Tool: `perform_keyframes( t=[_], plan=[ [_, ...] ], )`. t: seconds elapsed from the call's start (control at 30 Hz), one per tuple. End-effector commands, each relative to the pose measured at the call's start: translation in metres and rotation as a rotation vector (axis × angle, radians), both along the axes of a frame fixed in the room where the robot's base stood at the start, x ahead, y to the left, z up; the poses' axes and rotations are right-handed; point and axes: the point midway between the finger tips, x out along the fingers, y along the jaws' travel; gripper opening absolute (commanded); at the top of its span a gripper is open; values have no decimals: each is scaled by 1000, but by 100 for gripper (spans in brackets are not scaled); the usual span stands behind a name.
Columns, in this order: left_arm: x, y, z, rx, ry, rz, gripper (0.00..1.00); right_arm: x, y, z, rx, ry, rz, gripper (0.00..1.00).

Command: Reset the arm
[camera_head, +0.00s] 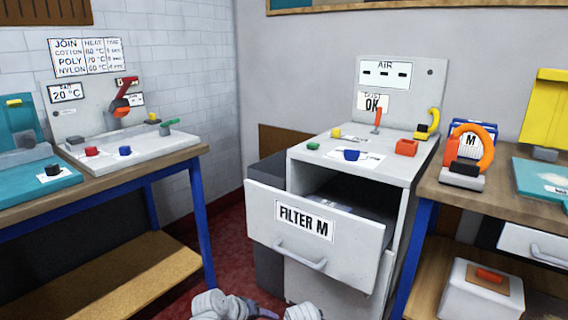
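Grey rounded parts of my own arms show low at the bottom edge, near the middle of the picture. No gripper fingers can be made out there, and neither gripper is in view. The arm parts are in front of the cabinet and below its open drawer (345,245), which is labelled FILTER M. They look apart from the drawer, though their lower ends are cut off by the picture edge.
The drawer sticks out from a grey cabinet (405,170); a flat item is partly visible inside. A left bench (130,175) holds a panel with a red lever (121,106). A right bench (490,200) holds an orange ring-shaped device (486,150). Red floor shows between.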

Motion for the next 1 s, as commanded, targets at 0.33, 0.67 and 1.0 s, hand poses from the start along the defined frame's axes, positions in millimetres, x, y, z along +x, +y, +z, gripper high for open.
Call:
perform_keyframes(
  t=[0.33, 0.67, 1.0],
  plan=[
    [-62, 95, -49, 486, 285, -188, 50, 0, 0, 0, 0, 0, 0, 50],
    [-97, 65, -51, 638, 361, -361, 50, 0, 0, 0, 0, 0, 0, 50],
    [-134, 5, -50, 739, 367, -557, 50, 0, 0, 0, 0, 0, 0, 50]
  ],
)
